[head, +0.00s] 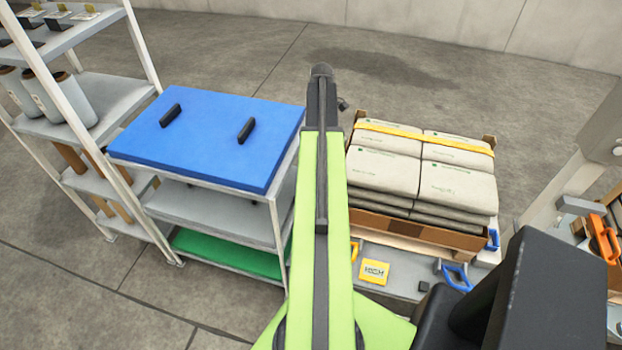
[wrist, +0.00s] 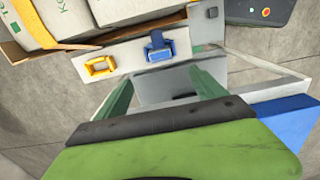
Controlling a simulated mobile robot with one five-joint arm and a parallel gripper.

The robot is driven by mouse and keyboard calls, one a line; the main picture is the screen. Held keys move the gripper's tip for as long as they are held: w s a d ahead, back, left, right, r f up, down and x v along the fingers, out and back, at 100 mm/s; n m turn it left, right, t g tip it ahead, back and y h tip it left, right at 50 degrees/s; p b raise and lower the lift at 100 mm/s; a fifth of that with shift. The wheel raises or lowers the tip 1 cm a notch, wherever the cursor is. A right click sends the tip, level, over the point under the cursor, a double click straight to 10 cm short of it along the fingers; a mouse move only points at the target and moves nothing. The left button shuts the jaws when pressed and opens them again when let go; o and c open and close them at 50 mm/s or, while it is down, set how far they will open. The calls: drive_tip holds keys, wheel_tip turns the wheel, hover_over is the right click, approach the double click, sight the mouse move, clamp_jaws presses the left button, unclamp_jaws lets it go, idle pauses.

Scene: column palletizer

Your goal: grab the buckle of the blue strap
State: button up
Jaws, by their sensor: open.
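The blue buckle (wrist: 158,48) sits on a pale grey surface in the upper middle of the wrist view. In the head view, a blue loop-shaped piece (head: 456,278) lies on the grey ledge in front of the pallet load, and a smaller blue piece (head: 492,240) is at the load's right corner. My gripper (wrist: 160,78) is open, its two green fingers apart with nothing between them. In the wrist view the buckle appears just beyond the fingertips, with no contact visible. In the head view I cannot make out my gripper's fingers.
A yellow buckle (wrist: 99,66) is left of the blue one. Bags (head: 385,170) under a yellow strap (head: 425,138) fill the pallet load. A blue-topped shelf (head: 215,135) stands left of my arm. An orange piece (head: 603,240) is at far right.

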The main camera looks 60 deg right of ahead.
wheel_tip(320, 180, down, 12)
drive_tip(key=b, duration=1.2)
drive_tip(key=shift+w+a+f, duration=0.1)
drive_tip(key=shift+f, duration=0.1)
drive_tip(key=f+b, duration=0.5)
drive_tip(key=shift+s+f, duration=0.1)
drive_tip(key=shift+s, duration=0.25)
drive_tip(key=c, duration=1.5)
drive_tip(key=shift+r, duration=0.2)
wheel_tip(320, 180, up, 10)
drive_tip(key=p, duration=1)
drive_tip(key=shift+r, duration=0.15)
